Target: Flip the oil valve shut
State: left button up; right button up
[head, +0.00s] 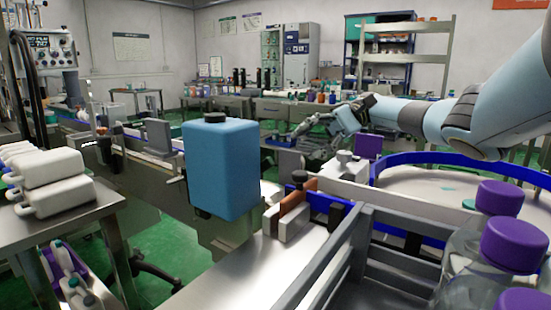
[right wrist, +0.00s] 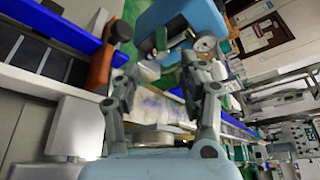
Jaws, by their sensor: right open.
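A blue oil tank (head: 222,168) with a black cap stands upright at the centre of the head view. In the right wrist view the blue tank (right wrist: 188,14) shows tilted at the top. A small metal fitting, apparently the oil valve (right wrist: 205,43), shows against it, partly hidden by my fingers; I cannot tell its lever position. My right gripper (head: 285,139) is open and empty, to the right of and beyond the tank in the head view. Its two fingers (right wrist: 160,68) spread apart below the fitting in the wrist view. My left gripper is not in view.
An orange-brown block (head: 292,202) with a black knob stands just right of the tank. Clear bottles with purple caps (head: 514,244) and a blue-rimmed round table (head: 455,160) are at right. White jugs (head: 55,180) sit on the left table.

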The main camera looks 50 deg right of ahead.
jog(key=p+x, duration=0.1)
jog(key=x, duration=0.9)
jog(key=shift+a+r+p, duration=0.15)
jog(key=shift+a+p, duration=0.1)
jog(key=shift+p, duration=0.05)
jog(key=shift+s, duration=0.1)
jog(key=shift+c, duration=1)
grip_shut()
